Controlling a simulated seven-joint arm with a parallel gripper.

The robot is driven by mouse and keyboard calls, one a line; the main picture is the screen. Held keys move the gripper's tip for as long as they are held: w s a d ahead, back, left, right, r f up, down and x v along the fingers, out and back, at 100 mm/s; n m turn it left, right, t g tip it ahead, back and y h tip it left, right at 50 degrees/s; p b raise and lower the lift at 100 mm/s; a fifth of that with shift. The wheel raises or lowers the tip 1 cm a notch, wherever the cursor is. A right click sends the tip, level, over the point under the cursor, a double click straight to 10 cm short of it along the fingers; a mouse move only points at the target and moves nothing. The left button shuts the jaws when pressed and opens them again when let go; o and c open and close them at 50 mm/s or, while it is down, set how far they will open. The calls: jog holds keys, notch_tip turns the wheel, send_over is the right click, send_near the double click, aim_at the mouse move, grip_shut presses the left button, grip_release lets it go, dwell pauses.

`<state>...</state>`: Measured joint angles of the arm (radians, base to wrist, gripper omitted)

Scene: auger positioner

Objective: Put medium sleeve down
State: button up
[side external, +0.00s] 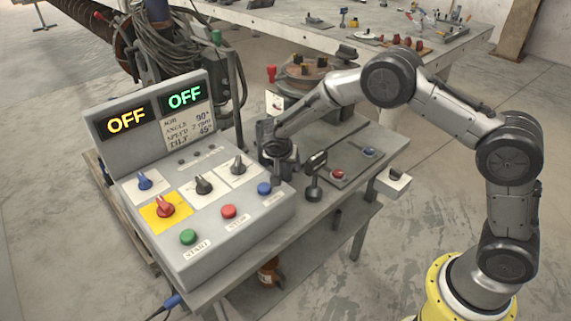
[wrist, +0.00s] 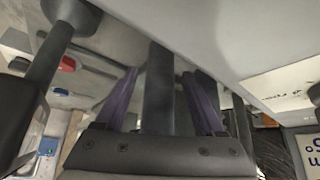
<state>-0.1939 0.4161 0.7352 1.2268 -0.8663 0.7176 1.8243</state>
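In the wrist view, the two purple-grey fingers of my gripper (wrist: 162,72) stand apart. A dark grey upright post (wrist: 159,100) shows between them, with a visible gap on each side. I cannot tell whether this post is the medium sleeve. In the side view, my gripper (side external: 276,168) points down just right of the control box, and its fingers are too small and dark to make out. No sleeve is clearly identifiable.
The grey control box (side external: 240,235) stands close to my gripper, with both displays reading OFF. A plate with red and blue buttons (side external: 352,163) lies on the bench right of it. A round turntable (side external: 303,72) stands behind my wrist.

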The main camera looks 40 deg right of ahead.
jog(key=shift+a+r, duration=0.15)
jog(key=shift+r, duration=0.25)
jog(key=v, duration=1.1)
jog(key=shift+s+r, duration=0.2)
jog(key=shift+s, duration=0.05)
jog(key=s+d+r+n+y, duration=0.2)
jog(key=s+d+r+n, duration=0.25)
jog(key=s+r, duration=0.8)
jog(key=s+n+t+y, duration=0.2)
jog(key=s+n, duration=0.4)
jog(key=s, duration=1.4)
jog(key=shift+s+n+y, duration=0.35)
jog(key=shift+s+y, duration=0.05)
jog(key=shift+y, duration=0.3)
